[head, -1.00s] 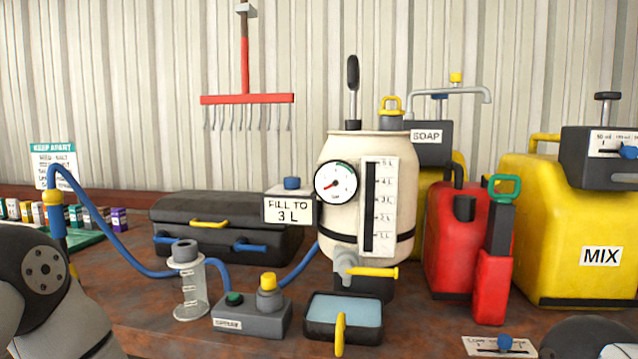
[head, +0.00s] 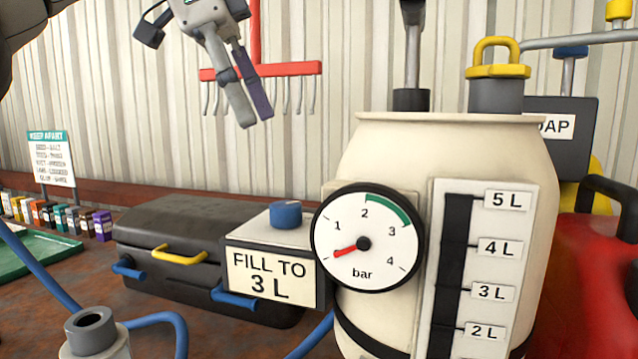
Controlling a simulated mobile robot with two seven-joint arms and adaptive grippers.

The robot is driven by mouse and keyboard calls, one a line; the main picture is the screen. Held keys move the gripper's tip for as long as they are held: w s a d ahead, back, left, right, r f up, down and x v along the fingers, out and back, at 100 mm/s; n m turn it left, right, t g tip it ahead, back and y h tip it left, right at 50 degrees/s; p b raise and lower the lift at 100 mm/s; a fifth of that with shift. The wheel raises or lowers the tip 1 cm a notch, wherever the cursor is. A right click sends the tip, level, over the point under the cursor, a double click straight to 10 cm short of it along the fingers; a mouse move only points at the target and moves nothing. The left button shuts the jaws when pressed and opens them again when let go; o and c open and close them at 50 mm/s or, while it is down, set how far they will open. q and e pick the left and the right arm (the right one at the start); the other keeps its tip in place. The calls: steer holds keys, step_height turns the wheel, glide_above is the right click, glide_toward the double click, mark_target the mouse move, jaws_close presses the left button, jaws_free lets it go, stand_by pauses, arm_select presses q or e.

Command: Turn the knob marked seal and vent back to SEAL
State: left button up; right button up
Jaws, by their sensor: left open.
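No knob with a readable SEAL or VENT marking shows in the head view. A blue knob (head: 286,214) sits on top of the box with the FILL TO 3 L sign (head: 271,274), left of the cream tank (head: 450,155). A grey cap with a yellow loop handle (head: 497,70) sits on top of the tank. My right gripper is not in view.
The tank's gauge (head: 367,238) has a red needle low on its scale. A grey pump handle (head: 411,60) rises from the tank. A black case (head: 170,235) lies behind left, and a red can (head: 605,260) stands right. A red rake (head: 290,69) hangs on the wall.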

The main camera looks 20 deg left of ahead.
mark_target(286, 204)
arm_select(q)
steer(key=x, duration=0.3)
steer(key=s+x, duration=0.1)
steer(key=x, duration=0.7)
steer(key=shift+s+d+f, duration=0.2)
steer(key=shift+d+f, duration=0.05)
steer(key=c, duration=1.2)
